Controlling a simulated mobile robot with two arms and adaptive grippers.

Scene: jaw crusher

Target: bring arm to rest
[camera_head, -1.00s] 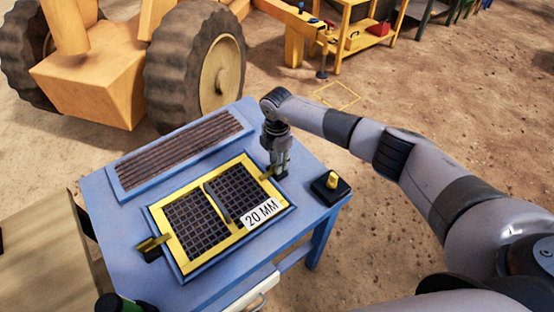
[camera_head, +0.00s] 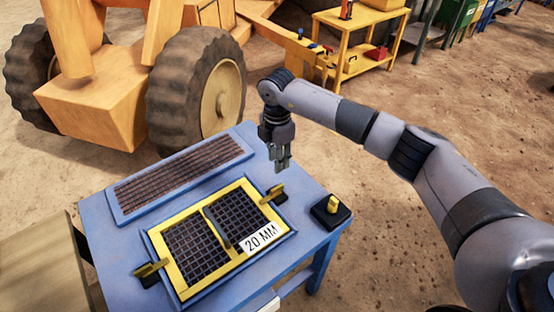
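My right gripper (camera_head: 281,164) hangs from the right arm, fingers pointing down, above the far right part of the blue table (camera_head: 112,248). It is empty and apart from the yellow clamp (camera_head: 274,193) just below it. Its two fingers show close together with a narrow gap; the exact opening is hard to tell. A yellow-framed screen (camera_head: 193,287) marked "20 MM" lies on the table, with a second yellow clamp (camera_head: 151,268) at its left side. My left gripper is out of view.
A blue-framed screen with brown bars (camera_head: 119,215) lies behind the yellow one. A black block with a yellow knob (camera_head: 331,212) sits at the table's right corner. A large wheeled yellow machine (camera_head: 88,108) and a yellow tool cart (camera_head: 346,49) stand beyond. Sandy ground at right is open.

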